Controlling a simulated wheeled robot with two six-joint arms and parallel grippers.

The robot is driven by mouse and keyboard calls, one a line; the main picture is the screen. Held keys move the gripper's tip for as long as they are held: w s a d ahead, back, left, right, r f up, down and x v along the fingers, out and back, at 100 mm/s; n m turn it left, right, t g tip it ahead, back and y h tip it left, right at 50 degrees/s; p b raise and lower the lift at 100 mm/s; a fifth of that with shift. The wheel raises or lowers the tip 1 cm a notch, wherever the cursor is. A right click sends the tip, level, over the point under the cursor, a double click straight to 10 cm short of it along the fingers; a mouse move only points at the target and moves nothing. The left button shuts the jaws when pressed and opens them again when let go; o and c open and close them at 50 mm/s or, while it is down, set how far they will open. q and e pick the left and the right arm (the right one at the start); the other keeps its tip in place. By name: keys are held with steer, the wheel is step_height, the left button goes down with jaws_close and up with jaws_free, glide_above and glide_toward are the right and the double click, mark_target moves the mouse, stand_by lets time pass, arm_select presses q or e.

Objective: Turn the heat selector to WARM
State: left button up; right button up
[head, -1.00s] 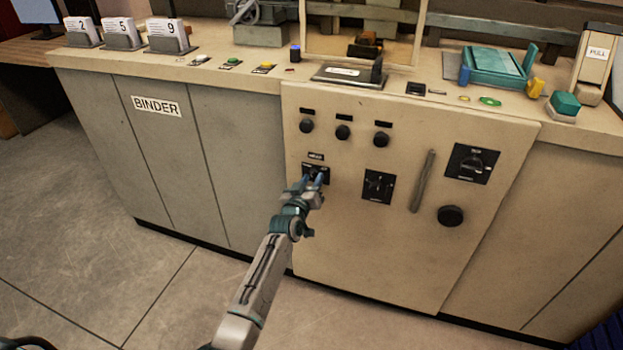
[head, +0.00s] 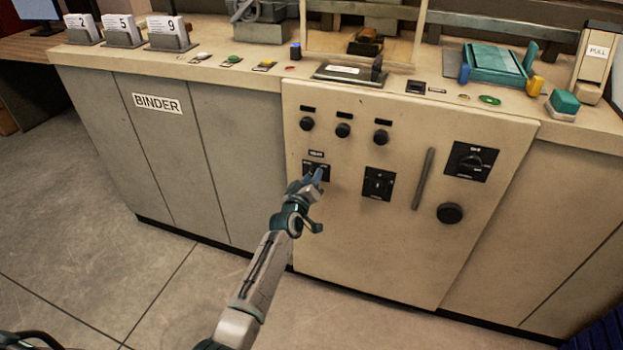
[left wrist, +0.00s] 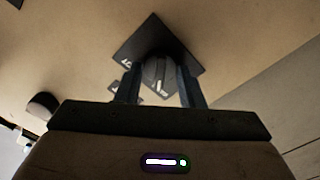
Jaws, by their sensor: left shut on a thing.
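A selector knob on a black square plate (head: 308,166) sits on the cream front panel, under a small label too blurred to read surely. My left gripper (head: 315,177) reaches up to it and hides most of the knob in the head view. In the left wrist view the dark ridged knob (left wrist: 158,73) stands between the two fingers of my left gripper (left wrist: 159,86), which is shut on it. Its plate (left wrist: 148,38) looks turned relative to the gripper. The plate's lettering is partly hidden, so I cannot tell where the knob points. My right gripper is not in view.
Three round black knobs (head: 343,131) sit above the selector. A black switch plate (head: 378,184), a vertical handle (head: 423,179), a larger dial plate (head: 471,161) and a round knob (head: 450,213) are to the right. The worktop holds card holders and buttons. The floor in front is clear.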

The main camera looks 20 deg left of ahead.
arm_select(q)
steer(key=o, duration=1)
steer(key=shift+s, duration=0.1)
steer(key=s+p, duration=0.1)
steer(key=s, duration=0.4)
steer(key=s+p, duration=0.1)
steer(key=s, duration=0.4)
steer(key=shift+s+a, duration=0.2)
steer(key=shift+s, duration=0.1)
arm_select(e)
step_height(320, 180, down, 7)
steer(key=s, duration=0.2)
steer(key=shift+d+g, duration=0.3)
